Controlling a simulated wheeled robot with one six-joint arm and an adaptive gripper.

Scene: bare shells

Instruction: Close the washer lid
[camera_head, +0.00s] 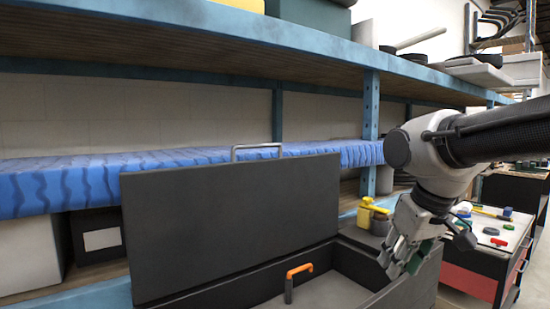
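The washer is a dark box (408,297) with a basin, in the lower middle of the view. Its dark grey lid (230,215) stands raised, nearly upright, at the back left of the basin. A light metal handle (257,150) is on the lid's top edge. My gripper (402,268) points down over the right part of the washer, well to the right of the lid and not touching it. Its fingers look apart, with nothing clearly held between them. The arm hides part of the washer's right side.
An orange-handled fitting (298,272) stands inside the basin. A yellow bottle (365,212) stands behind the washer. Blue-framed shelving (370,105) with a blue-covered board (60,185) runs behind the lid. A tool cart (490,240) stands at the right.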

